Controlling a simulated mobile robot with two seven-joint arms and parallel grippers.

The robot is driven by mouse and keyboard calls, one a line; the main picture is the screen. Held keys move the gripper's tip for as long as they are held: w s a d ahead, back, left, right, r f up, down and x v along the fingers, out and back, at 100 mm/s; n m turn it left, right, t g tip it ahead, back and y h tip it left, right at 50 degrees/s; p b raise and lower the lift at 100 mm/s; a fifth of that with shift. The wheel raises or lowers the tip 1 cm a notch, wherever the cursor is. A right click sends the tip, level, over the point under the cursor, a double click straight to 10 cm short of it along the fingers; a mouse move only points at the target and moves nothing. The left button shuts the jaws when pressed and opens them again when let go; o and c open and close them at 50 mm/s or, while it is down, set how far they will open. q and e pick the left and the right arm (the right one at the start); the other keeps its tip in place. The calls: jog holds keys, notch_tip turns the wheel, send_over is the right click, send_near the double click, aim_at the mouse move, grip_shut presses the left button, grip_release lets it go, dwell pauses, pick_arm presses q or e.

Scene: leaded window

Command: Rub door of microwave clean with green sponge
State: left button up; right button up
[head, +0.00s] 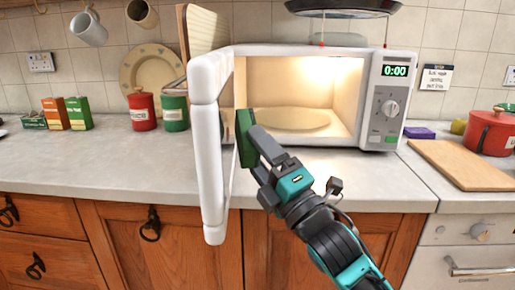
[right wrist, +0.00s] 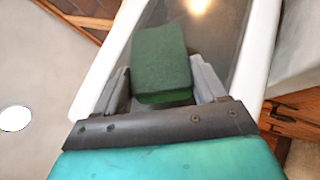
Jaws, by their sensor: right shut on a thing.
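The white microwave (head: 372,128) stands on the counter with its inside lit. Its door (head: 209,130) is swung wide open toward me. My right gripper (head: 257,143) is shut on the green sponge (head: 244,137), beside the inner face of the door. In the right wrist view the sponge (right wrist: 162,62) sits between the two fingers, in front of the door's dark panel (right wrist: 215,35) with its white frame (right wrist: 262,50). I cannot tell whether the sponge touches the panel. My left gripper is not in view.
Red and green canisters (head: 142,110) and small boxes (head: 66,113) stand left on the counter (head: 110,160). A wooden board (head: 462,165) and a red pot (head: 490,132) are at the right. A dark pan (head: 343,6) is above the microwave. The counter's front left is clear.

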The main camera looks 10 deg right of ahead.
jog(key=shift+a+r, duration=0.1)
jog(key=shift+a, duration=0.05)
jog(key=shift+w+a, duration=0.15)
jog(key=shift+w, duration=1.8)
jog(key=shift+a+p, duration=0.15)
jog(key=shift+p, duration=0.15)
jog(key=shift+s+p, duration=0.5)
jog(key=shift+s, duration=1.5)
jog(key=shift+d, duration=2.95)
jog(key=shift+d, duration=0.15)
